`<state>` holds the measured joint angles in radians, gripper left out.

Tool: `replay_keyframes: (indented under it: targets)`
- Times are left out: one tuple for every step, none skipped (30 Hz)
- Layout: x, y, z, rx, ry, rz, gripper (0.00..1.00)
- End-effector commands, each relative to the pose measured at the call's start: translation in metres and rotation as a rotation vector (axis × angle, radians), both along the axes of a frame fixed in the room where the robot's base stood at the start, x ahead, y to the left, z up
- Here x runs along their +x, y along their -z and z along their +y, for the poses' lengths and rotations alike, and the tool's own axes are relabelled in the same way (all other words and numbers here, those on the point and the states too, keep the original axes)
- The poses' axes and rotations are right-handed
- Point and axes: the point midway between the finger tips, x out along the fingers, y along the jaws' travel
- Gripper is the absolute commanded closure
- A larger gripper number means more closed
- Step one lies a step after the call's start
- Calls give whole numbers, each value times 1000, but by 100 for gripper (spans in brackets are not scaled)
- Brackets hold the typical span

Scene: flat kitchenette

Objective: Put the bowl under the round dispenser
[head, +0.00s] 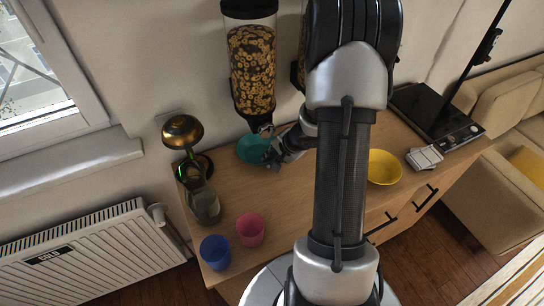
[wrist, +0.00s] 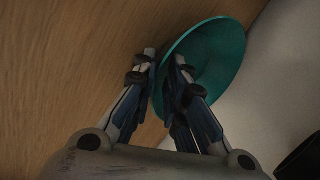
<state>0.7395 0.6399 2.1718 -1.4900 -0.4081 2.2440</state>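The teal bowl (head: 251,149) is at the back of the wooden counter, under the outlet of the left dispenser (head: 252,70), a clear rounded container of cereal rings with a black lid. A second dispenser (head: 301,62) is mostly hidden behind my arm, so I cannot compare their shapes. My gripper (head: 271,156) is at the bowl's right front edge. In the wrist view, the fingers (wrist: 165,62) are close together with the rim of the bowl (wrist: 222,48) between them. The gripper looks shut on the rim. I cannot tell whether the bowl's base touches the counter.
A yellow bowl (head: 384,168) is on the counter right of my arm. A green bottle (head: 202,194) and a brass-domed lamp (head: 182,133) stand at the left end. A blue cup (head: 215,252) and a pink cup (head: 250,229) are near the front left. The wall is close behind.

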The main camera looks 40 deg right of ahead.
Motion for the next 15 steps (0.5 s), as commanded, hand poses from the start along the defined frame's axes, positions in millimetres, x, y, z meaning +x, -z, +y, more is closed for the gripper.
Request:
replay_keyframes:
  targets:
    - [0,0,0,0,0,0,81]
    - [0,0,0,0,0,0,79]
    - [0,0,0,0,0,0,77]
    - [0,0,0,0,0,0,75]
    - [0,0,0,0,0,0,75]
    - [0,0,0,0,0,1,75]
    - [0,0,0,0,0,1,75]
    - [0,0,0,0,0,1,75]
    - [0,0,0,0,0,1,75]
    - [0,0,0,0,0,1,75]
    - [0,0,0,0,0,1,75]
    - [0,0,0,0,0,1,75]
    - [0,0,0,0,0,0,75]
    - [0,-1,0,-1,-1,0,75]
    - [0,-3,0,-1,-2,0,75]
